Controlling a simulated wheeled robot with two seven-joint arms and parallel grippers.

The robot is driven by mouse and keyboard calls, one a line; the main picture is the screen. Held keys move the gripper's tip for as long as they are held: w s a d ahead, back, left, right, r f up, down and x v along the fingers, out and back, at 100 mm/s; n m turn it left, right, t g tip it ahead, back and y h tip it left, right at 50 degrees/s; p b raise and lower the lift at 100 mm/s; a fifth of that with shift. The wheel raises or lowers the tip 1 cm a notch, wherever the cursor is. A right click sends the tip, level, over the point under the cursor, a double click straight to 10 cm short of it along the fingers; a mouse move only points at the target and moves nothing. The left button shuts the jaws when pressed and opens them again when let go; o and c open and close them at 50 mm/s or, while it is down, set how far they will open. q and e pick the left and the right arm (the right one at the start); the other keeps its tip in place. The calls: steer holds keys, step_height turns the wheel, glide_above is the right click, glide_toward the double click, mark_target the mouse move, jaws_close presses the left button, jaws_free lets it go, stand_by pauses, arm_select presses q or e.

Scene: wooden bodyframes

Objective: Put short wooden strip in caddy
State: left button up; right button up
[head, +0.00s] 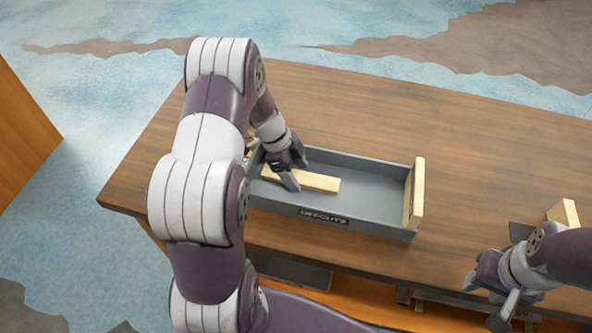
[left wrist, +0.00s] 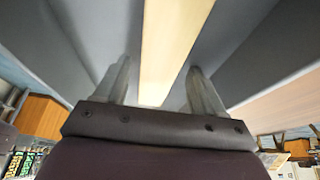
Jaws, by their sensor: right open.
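The grey caddy (head: 380,224), with an "OFFCUTS" label on its front wall, stands on the brown wooden table. A short pale wooden strip (head: 318,182) lies inside it, towards its left part. My left gripper (head: 292,178) reaches down into the caddy at the strip; my arm hides part of the caddy's left end. In the left wrist view, a pale strip (left wrist: 168,45) runs between the open fingers of my left gripper (left wrist: 160,85), with a gap visible on each side. My right gripper (head: 490,300) is open and empty at the table's front right.
A pale wooden end piece (head: 414,195) stands upright at the caddy's right end. Another pale wooden piece (head: 564,213) stands at the right, near my right arm. The table (head: 400,110) behind the caddy is clear.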

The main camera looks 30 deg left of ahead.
arm_select(q)
steer(key=shift+r, duration=0.1)
steer(key=shift+r+p, duration=0.35)
steer(key=shift+p, duration=0.1)
steer(key=p+v, duration=0.5)
steer(key=v, duration=0.6)
steer(key=s+d+r+n+y, duration=0.2)
steer(key=s+d+r+n, duration=0.1)
steer(key=s+d+n, duration=0.3)
steer(key=s+d+r+n+y, duration=0.2)
steer(key=s+d+n, duration=0.4)
steer(key=n, duration=0.3)
steer(key=shift+s+d+r, duration=0.15)
steer(key=shift+s+r, duration=0.25)
steer(key=shift+r, duration=0.05)
